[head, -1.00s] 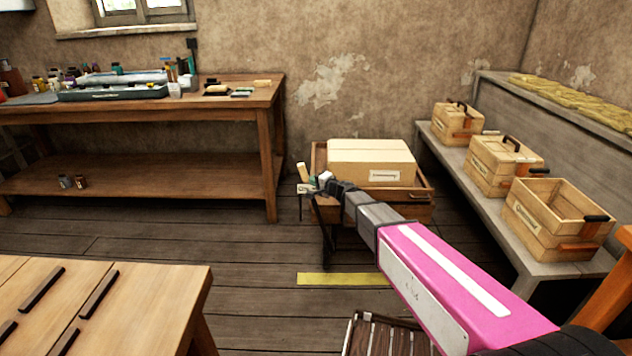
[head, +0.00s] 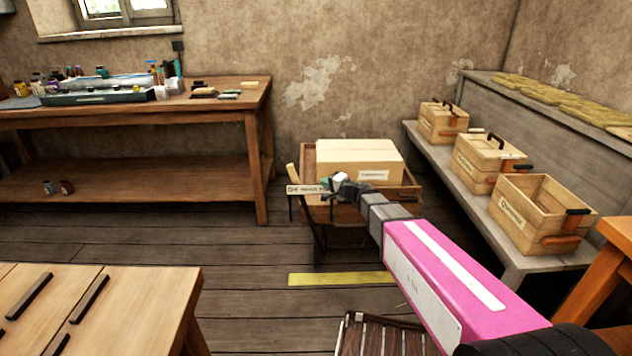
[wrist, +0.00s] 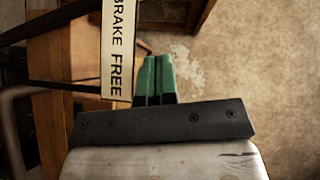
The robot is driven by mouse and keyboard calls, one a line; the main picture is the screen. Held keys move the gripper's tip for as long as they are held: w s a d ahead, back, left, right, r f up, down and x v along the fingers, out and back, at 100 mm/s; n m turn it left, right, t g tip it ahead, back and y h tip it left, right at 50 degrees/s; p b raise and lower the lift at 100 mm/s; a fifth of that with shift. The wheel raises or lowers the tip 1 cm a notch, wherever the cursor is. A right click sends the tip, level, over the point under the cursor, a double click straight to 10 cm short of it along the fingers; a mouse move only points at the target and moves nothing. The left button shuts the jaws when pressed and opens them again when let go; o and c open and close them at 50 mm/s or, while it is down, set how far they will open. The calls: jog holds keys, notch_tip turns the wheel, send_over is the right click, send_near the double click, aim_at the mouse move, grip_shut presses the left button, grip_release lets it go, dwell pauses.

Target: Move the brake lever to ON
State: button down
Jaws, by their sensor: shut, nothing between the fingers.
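The brake lever's tan handle (head: 293,177) stands up at the left end of a white label plate (head: 306,189) on a dark stand, just in front of the wooden crate. In the wrist view the plate (wrist: 118,50) reads "BRAKE FREE"; any ON marking is not visible. My gripper (head: 331,183) is at the right end of the plate, apart from the handle. In the wrist view my gripper's green fingers (wrist: 158,60) are together and empty, just right of the plate. Whether they touch the plate I cannot tell.
A wooden crate (head: 405,205) holding a carton (head: 361,160) stands behind the lever. A bench (head: 505,240) with several wooden boxes is at right. A workbench (head: 262,100) is at back left, a table (head: 150,290) at front left. Floor between is open, with a yellow strip (head: 335,279).

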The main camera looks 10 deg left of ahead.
jog(key=shift+v, duration=1.1)
jog(key=s+d+f+n+g+h, duration=0.1)
jog(key=s+d+f+g+h, duration=0.1)
jog(key=s+d, duration=0.5)
jog(key=s+d+f+n+g+h, duration=0.2)
jog(key=s+d+f+h, duration=0.3)
jog(key=d, duration=1.3)
jog(key=s+d+f+n+g+h, duration=0.1)
jog(key=s+d+f+g+h, duration=0.3)
jog(key=s+d+h, duration=0.3)
jog(key=s+d, duration=0.2)
jog(key=d, duration=0.3)
jog(key=shift+s+d+n, duration=0.2)
jog(key=shift+d+n, duration=0.1)
jog(key=shift+d, duration=0.1)
jog(key=shift+f, duration=0.1)
